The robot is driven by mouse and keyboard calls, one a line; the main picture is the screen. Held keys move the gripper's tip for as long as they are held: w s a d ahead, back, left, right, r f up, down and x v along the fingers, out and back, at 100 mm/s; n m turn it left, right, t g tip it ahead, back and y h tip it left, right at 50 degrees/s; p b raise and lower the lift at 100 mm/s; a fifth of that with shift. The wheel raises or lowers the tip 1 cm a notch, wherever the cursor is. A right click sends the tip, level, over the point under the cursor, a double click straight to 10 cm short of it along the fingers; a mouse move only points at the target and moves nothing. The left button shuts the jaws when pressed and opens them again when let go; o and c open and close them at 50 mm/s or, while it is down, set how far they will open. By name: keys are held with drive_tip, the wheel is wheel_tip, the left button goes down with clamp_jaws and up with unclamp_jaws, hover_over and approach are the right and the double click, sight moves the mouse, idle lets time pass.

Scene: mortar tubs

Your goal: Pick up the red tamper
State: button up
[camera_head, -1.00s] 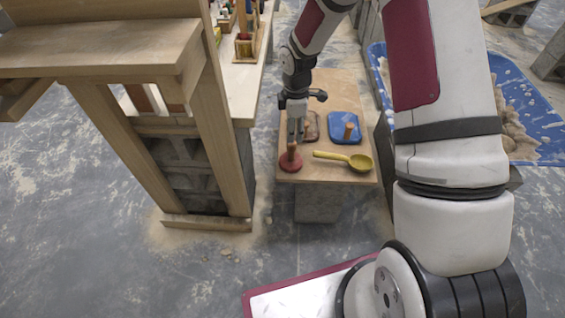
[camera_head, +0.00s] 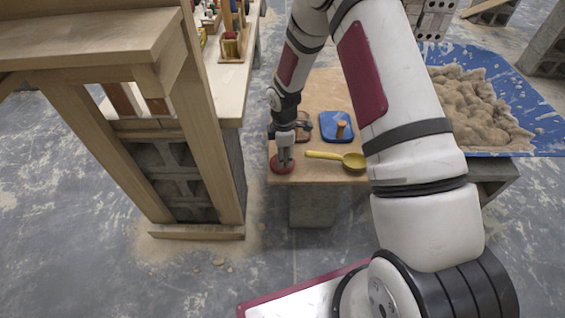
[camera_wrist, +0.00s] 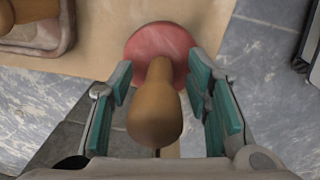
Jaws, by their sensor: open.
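The red tamper has a round red base (camera_wrist: 160,50) and an upright wooden handle (camera_wrist: 155,105). It stands near the front left corner of a small plywood table, where its red base also shows in the head view (camera_head: 283,165). My gripper (camera_wrist: 165,100) is open, with its teal-padded fingers on either side of the wooden handle. There is a gap between the handle and the pads, slightly wider on the right. In the head view my gripper (camera_head: 285,155) points down over the tamper and hides its handle.
A yellow scoop (camera_head: 340,158) lies right of the tamper. A wooden bench frame (camera_head: 205,130) rises at left. A sand heap (camera_head: 475,105) lies on a blue tarp at right.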

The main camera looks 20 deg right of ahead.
sight(285, 153)
drive_tip(key=shift+f, duration=0.4)
drive_tip(key=shift+r, duration=0.1)
clamp_jaws()
drive_tip(key=shift+r+p, duration=0.3)
drive_tip(key=shift+r, duration=0.3)
drive_tip(key=r, duration=0.1)
drive_tip(key=s+r+p, duration=0.1)
drive_tip(key=shift+d+r, duration=0.1)
drive_tip(key=shift+r, duration=0.2)
drive_tip(key=s+d+r+p, duration=0.1)
drive_tip(key=s+d+p, duration=0.1)
drive_tip(key=s, duration=1.2)
drive_tip(key=shift+s+d+p, duration=0.35)
drive_tip(key=shift+p, duration=0.2)
drive_tip(key=shift+r, duration=0.1)
